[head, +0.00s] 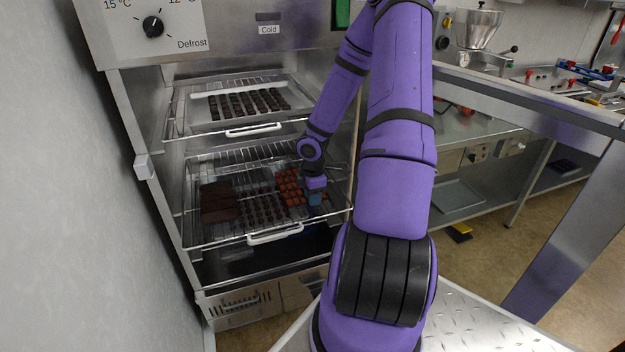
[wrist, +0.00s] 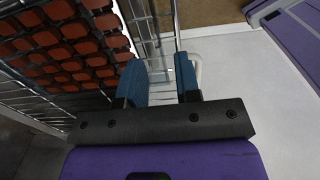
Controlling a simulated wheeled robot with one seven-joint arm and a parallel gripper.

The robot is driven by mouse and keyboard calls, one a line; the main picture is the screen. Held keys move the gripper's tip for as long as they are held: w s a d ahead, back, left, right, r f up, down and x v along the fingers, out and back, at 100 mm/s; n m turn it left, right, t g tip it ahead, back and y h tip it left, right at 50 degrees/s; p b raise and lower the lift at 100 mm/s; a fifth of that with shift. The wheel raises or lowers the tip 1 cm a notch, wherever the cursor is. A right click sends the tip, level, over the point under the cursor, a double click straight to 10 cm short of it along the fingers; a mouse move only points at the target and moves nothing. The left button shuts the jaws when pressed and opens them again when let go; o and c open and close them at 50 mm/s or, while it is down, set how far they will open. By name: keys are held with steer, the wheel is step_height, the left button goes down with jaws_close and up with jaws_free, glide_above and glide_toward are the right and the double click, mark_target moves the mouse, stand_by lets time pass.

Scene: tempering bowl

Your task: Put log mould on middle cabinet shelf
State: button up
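The middle cabinet shelf (head: 247,235) is a pulled-out wire rack with a white handle. On it lie dark brown slabs (head: 220,203) at the left, rows of small dark pieces (head: 264,211) in the middle, and a mould of red-brown pieces (head: 290,187) at the right. I cannot tell which of these, if any, is the log mould. My gripper (head: 315,198) points down at the shelf's right side, beside the red-brown pieces. In the wrist view its blue fingers (wrist: 160,78) are apart with nothing clear between them; the red-brown pieces (wrist: 62,50) are to their left.
An upper wire shelf (head: 180,118) holds a tray of dark pieces, above the middle one. The cabinet's side wall (head: 140,170) is close on the left. A steel workbench (head: 540,110) with a mixer bowl (head: 476,28) stands at the right. Below the middle shelf is dark open space.

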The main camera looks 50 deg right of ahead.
steer(key=s+a+r+m+h, duration=0.15)
steer(key=a+r, duration=0.35)
steer(key=r, duration=0.5)
steer(key=a+r+m+h, duration=0.1)
steer(key=a+r+m, duration=0.3)
steer(key=r, duration=0.6)
steer(key=s+a+r+m+h, duration=0.1)
steer(key=a+r, duration=0.5)
steer(key=r, duration=0.3)
steer(key=s+a+r+m+t+y, duration=0.3)
steer(key=s+a+r+m+t, duration=0.2)
steer(key=s+a+r, duration=0.6)
steer(key=s+a, duration=0.1)
steer(key=a, duration=0.1)
steer(key=shift+s+a+y, duration=0.15)
steer(key=shift+a+y, duration=0.2)
